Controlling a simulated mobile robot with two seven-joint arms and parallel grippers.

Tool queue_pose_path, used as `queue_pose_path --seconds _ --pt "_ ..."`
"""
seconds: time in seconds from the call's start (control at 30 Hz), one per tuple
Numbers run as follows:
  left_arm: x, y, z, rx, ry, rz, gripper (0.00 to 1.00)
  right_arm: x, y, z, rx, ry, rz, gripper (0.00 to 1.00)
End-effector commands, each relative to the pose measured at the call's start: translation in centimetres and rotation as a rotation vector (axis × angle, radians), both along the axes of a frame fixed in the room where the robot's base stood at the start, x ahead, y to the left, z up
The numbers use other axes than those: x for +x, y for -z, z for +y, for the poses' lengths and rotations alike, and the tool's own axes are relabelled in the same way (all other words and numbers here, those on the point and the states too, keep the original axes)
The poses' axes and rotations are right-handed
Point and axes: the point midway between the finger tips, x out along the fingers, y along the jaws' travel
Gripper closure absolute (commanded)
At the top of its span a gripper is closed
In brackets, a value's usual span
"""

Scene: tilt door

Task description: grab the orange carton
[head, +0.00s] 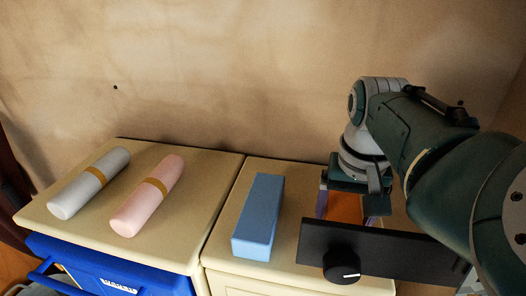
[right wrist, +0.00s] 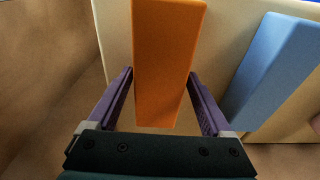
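The orange carton (head: 343,208) stands on the right cream cabinet top, partly hidden behind my right gripper (head: 346,203) and a black panel. In the right wrist view the orange carton (right wrist: 167,55) is a long block between the two purple fingers of my right gripper (right wrist: 160,76). The fingers are spread, one on each side of it. A small gap shows on the left side; I cannot tell whether the right finger touches. My left gripper is not in view.
A blue block (head: 258,217) stands just left of the carton. A black panel with a round knob (head: 341,265) is in front. Grey (head: 90,183) and pink (head: 148,195) rolls lie on the left cabinet, above a blue drawer (head: 110,272). A wall (head: 220,70) rises behind.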

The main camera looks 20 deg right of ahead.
Motion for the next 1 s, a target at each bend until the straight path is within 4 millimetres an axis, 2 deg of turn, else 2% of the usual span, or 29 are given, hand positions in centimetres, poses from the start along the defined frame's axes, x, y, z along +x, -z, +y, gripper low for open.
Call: queue_pose_path --seconds 0.07,0.53,0.83,1.0 --pt "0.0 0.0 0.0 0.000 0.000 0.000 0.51 0.0 0.0 0.0 0.000 0.000 0.000 0.26" --pt "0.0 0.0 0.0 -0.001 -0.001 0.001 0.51 0.0 0.0 0.0 0.000 0.000 0.000 0.79" --pt "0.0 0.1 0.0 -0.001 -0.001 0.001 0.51 0.0 -0.2 0.0 -0.001 0.000 -0.001 0.80" --pt "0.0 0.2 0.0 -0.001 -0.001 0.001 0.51 0.1 -1.6 0.0 -0.003 0.000 -0.003 0.80"
